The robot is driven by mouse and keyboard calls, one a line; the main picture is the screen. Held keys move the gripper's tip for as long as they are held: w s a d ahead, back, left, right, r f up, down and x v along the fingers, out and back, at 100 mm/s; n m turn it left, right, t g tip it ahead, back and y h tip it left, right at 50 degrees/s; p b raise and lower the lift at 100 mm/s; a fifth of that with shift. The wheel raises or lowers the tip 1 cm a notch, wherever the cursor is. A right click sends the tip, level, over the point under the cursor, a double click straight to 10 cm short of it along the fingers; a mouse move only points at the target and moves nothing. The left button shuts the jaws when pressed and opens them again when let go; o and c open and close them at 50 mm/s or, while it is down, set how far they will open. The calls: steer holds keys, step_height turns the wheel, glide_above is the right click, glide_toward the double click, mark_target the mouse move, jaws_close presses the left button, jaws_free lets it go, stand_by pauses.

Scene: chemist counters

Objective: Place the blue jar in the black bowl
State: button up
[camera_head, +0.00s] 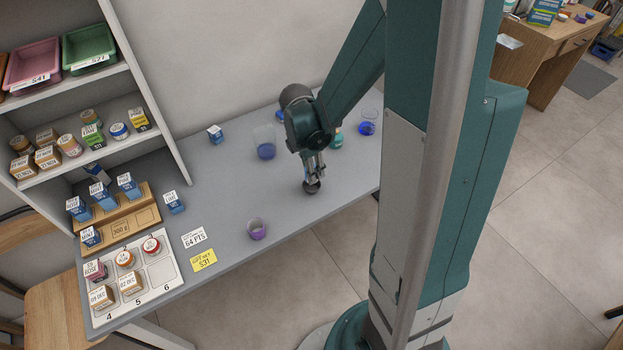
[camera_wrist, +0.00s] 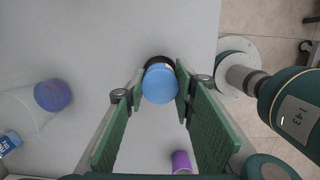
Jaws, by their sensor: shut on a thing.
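My gripper (camera_head: 313,178) points down over the counter and is shut on the blue jar. In the wrist view the jar's round blue top (camera_wrist: 160,86) sits between the two green finger pads of the gripper (camera_wrist: 160,97). The small black bowl (camera_head: 312,188) shows right under the fingertips in the head view. In the wrist view a dark curved part of the bowl (camera_wrist: 158,61) shows just beyond the jar. I cannot tell whether the jar touches the bowl. In the head view the fingers hide most of the jar.
A glass with blue liquid (camera_head: 265,150) stands left of my gripper, and another (camera_head: 368,128) stands to the right. A teal bottle (camera_head: 337,141) is behind it. A purple cup (camera_head: 256,229) is near the front edge. The counter (camera_head: 222,185) is clear on the left middle.

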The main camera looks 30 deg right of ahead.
steer(key=shift+f, duration=0.2)
steer(key=shift+f+b, duration=0.35)
steer(key=shift+f, duration=1.7)
steer(key=shift+s+f+b, duration=0.1)
steer(key=shift+f+b, duration=0.4)
steer(key=shift+b, duration=0.05)
steer(key=o, duration=0.9)
steer(key=shift+r, duration=0.2)
steer(key=shift+r+p, duration=0.65)
steer(key=shift+a+r+p, duration=0.3)
steer(key=shift+r, duration=1.55)
steer(key=shift+a+r+p, duration=0.25)
steer(key=shift+r, duration=1.65)
steer(key=shift+a+r+p, duration=0.3)
steer(key=shift+r, duration=1.55)
